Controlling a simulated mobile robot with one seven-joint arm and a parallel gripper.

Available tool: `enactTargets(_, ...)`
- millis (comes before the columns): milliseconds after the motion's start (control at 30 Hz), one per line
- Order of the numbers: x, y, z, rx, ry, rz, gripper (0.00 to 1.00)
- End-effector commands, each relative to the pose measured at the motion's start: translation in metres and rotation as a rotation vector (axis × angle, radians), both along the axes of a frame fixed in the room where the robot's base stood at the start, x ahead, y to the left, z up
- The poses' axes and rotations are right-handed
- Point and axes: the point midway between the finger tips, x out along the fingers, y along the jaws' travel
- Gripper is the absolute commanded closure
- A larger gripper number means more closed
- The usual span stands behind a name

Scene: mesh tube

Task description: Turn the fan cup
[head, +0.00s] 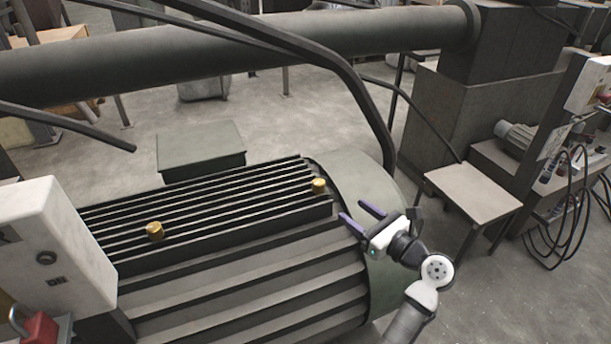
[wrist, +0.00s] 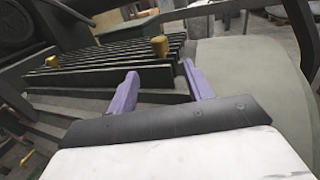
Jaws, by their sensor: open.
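The fan cup (head: 319,186) is a small brass-coloured knob on the ribbed top of the large grey motor (head: 250,280), close to its rounded right end cover (head: 350,174). It also shows in the wrist view (wrist: 160,46), beyond my fingertips and roughly between them. A second brass cup (head: 155,231) sits further left on the ribs and also shows in the wrist view (wrist: 52,61). My gripper (head: 354,211), with purple fingers, is open and empty just right of the fan cup. A gap shows between fingers and cup; the wrist view shows the gripper (wrist: 160,70) too.
A curved dark bar (head: 375,110) comes down behind the end cover. A white box (head: 50,245) with a red padlock (head: 38,329) stands at the left. A thick pipe (head: 240,50) crosses behind. A small table (head: 474,193) stands to the right.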

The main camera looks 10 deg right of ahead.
Motion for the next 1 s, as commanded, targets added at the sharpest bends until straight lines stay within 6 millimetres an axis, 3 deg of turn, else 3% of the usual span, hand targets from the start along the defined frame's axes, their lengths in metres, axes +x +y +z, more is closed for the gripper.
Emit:
enactTargets(267,0.021,0.012,0.001,0.004,0.002,0.004,0.49)
enactTargets(700,0.099,0.055,0.002,0.003,0.001,0.003,0.49)
enactTargets(1000,0.121,0.066,0.000,0.001,0.000,-0.001,0.49)
